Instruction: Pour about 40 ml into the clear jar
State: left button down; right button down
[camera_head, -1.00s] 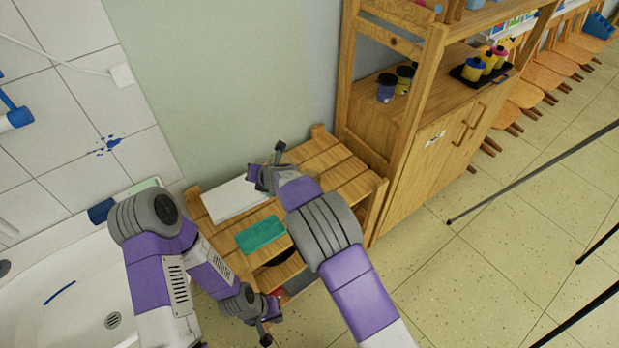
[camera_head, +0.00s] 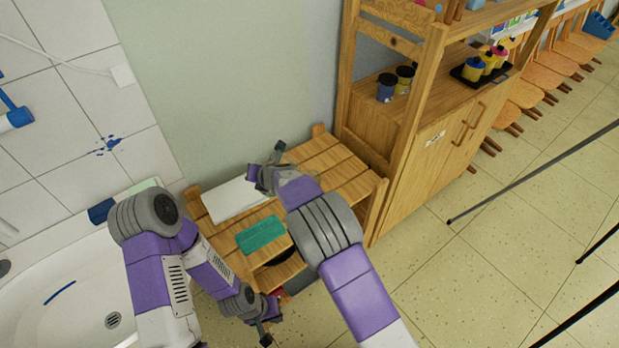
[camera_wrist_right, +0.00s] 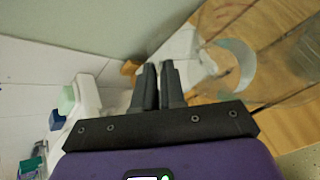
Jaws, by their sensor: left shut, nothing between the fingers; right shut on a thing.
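My right gripper (camera_head: 266,172) is over the slatted wooden table, near the wall. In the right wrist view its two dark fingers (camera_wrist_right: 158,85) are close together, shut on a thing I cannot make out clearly. A see-through vessel with a pale curved band (camera_wrist_right: 240,66) shows just beyond and right of the fingertips. Faint curved outlines of another clear thing, possibly the jar (camera_wrist_right: 308,55), show at the right edge. No liquid level can be read. My left gripper (camera_head: 268,322) is shut and empty, low beside the table's front.
The wooden table (camera_head: 345,168) carries a white sheet (camera_head: 232,199) and a teal block (camera_head: 260,235). A white sink (camera_head: 65,315) is at left. A wooden cabinet (camera_head: 425,165) with dark-lidded jars (camera_head: 387,87) stands at right.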

dwell(0.4)
notch_tip(320, 180, down, 8)
jog(key=a+n+h+p, duration=0.2)
jog(key=h+p, duration=0.3)
jog(key=p, duration=0.4)
jog(key=shift+w+a+n+t, duration=0.25)
jog(key=shift+a+n+t, duration=0.05)
jog(key=shift+t, duration=0.1)
jog(key=shift+s, duration=0.15)
dwell(0.9)
